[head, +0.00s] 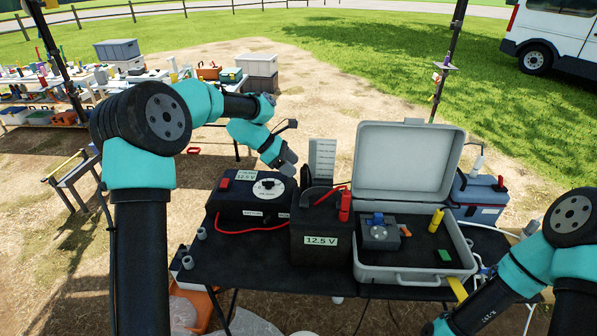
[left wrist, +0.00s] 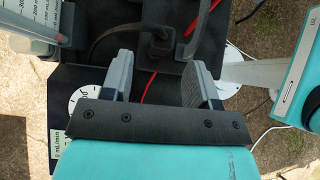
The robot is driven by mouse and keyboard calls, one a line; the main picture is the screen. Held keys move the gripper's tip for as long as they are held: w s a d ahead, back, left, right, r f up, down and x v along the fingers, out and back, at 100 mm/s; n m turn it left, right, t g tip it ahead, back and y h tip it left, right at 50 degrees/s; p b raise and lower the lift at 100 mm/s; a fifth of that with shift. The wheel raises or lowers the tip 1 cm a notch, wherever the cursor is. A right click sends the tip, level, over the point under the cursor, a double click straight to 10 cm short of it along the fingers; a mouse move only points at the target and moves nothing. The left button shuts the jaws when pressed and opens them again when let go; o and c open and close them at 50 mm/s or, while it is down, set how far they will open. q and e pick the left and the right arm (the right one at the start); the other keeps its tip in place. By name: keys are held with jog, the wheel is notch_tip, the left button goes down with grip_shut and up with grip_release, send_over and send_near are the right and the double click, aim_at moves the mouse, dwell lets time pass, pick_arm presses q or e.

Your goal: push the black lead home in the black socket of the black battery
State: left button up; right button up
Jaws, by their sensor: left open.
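The black battery (head: 320,245), labelled 12.5 V, stands upright on the dark table. A red plug (head: 344,205) stands on its top right. A black cable loops over the battery's top left; the black socket and the lead's seating cannot be made out. My left gripper (head: 288,166) is behind and above the battery, pointing down. In the left wrist view, its two grey fingers (left wrist: 158,83) are open and apart. A black plug-like piece with a cable (left wrist: 158,45) shows beyond the gap between them, not gripped. My right arm comes in at lower right; its fingers are outside the frame.
A black control box (head: 228,198) with a white dial and red wire is left of the battery. An open grey case (head: 410,275) with instruments stands close on its right. A white graduated board (head: 322,160) rises behind the battery.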

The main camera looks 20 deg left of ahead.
pick_arm(q)
jog(key=v, duration=1.2)
jog(key=shift+a+r, duration=0.3)
